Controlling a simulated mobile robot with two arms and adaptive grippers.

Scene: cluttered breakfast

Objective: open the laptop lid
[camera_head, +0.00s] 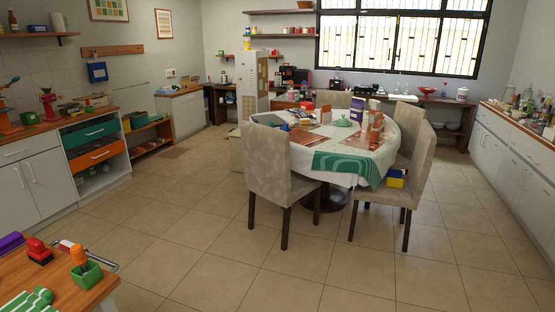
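The round dining table (305,160) in the middle of the room is crowded with small items, too small to tell apart fully. Neither of my grippers is in view.
Upholstered chairs, including a near one (268,165) and a right one (420,165), stand around the table. A wooden surface (75,285) at the lower left holds a red object (38,252) and a green box (86,276). Counters line both sides. The tiled floor (330,265) in front is clear.

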